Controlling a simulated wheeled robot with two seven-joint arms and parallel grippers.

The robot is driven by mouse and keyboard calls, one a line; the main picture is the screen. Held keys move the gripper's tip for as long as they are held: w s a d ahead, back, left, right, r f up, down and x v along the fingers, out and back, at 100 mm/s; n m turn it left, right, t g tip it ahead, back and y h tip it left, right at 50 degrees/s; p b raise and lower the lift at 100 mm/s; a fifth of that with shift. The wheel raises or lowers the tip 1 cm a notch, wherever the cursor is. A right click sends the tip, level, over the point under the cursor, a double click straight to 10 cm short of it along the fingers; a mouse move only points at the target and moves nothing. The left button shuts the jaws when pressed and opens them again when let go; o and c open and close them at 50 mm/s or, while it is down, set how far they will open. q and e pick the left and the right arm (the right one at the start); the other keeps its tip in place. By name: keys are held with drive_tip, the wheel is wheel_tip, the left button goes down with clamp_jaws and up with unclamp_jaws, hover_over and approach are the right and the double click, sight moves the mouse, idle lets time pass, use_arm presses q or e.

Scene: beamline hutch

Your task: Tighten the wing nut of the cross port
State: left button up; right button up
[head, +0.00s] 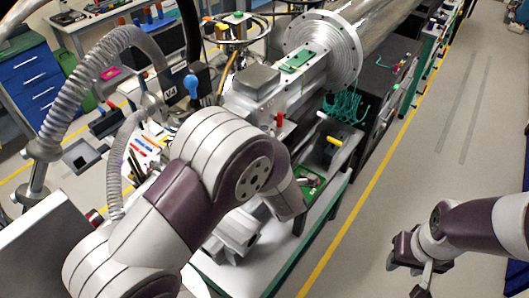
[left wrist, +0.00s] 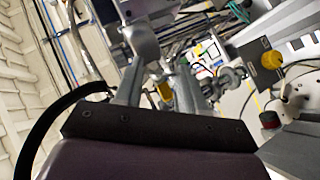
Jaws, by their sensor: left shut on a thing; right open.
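In the left wrist view my left gripper (left wrist: 160,88) has its two grey fingers closed around a small yellow piece (left wrist: 165,92), which looks like the wing nut. A grey metal part (left wrist: 142,42) stands right behind the fingertips; I cannot tell if it is the cross port. In the head view my left arm covers the middle of the picture and hides the left gripper and what it holds. My right gripper (head: 408,272) is open and empty at the lower right, over bare floor.
The beamline with a large round flange (head: 322,50) and metal housing (head: 262,98) runs behind my left arm. Blue drawers (head: 32,82) stand far left. The right floor is free.

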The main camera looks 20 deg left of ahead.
idle(0.5)
use_arm(q)
drive_tip(key=o, duration=1.1)
drive_tip(key=shift+s+a, duration=0.1)
drive_tip(key=b+v, duration=0.3)
drive_tip(key=v, duration=0.9)
drive_tip(key=shift+s+r+b, duration=0.2)
drive_tip(key=shift+r+b, duration=0.05)
drive_tip(key=shift+b, duration=0.05)
